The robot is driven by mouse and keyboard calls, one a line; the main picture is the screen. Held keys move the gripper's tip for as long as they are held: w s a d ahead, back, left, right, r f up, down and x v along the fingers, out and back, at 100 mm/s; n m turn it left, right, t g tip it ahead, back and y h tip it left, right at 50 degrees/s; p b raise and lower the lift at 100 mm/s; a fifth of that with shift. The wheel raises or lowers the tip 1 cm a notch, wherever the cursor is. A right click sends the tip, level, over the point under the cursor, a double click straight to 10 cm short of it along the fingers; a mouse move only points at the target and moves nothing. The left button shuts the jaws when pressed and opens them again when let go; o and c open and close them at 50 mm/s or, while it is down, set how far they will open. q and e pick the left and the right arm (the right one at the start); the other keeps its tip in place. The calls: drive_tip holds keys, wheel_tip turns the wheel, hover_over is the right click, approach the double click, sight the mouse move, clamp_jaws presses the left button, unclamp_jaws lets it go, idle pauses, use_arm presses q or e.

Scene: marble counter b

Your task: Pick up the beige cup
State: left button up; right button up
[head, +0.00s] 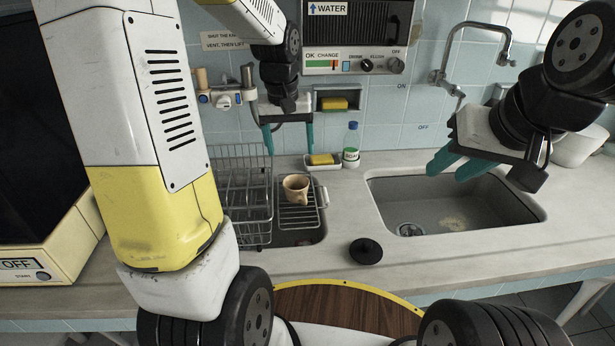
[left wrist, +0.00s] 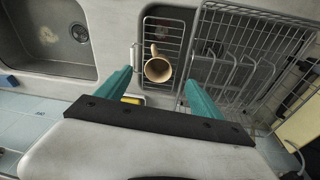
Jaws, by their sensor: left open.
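The beige cup (head: 296,187) stands upright on a wire rack over a recess in the counter, beside the dish drainer. In the left wrist view the cup (left wrist: 158,68) lies between and beyond my open fingers, with its handle pointing up in the picture. My left gripper (head: 289,146) is open and empty, above and behind the cup, fingers pointing down. It also shows in the left wrist view (left wrist: 153,92).
The wire dish drainer (head: 243,190) stands left of the cup. A black round lid (head: 366,251) lies in front. The sink (head: 410,205) is at right.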

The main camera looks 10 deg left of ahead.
use_arm(q)
drive_tip(key=n+g, duration=0.1)
drive_tip(key=g, duration=0.1)
approach(296, 188)
drive_tip(key=s, duration=0.4)
drive_tip(key=f, duration=0.3)
drive_tip(key=d+f, duration=0.1)
drive_tip(key=f, duration=0.3)
drive_tip(key=shift+d, duration=0.15)
drive_tip(key=shift+c, duration=0.3)
drive_tip(key=c, duration=1.2)
drive_tip(key=shift+o, duration=0.2)
drive_tip(key=shift+r, duration=0.1)
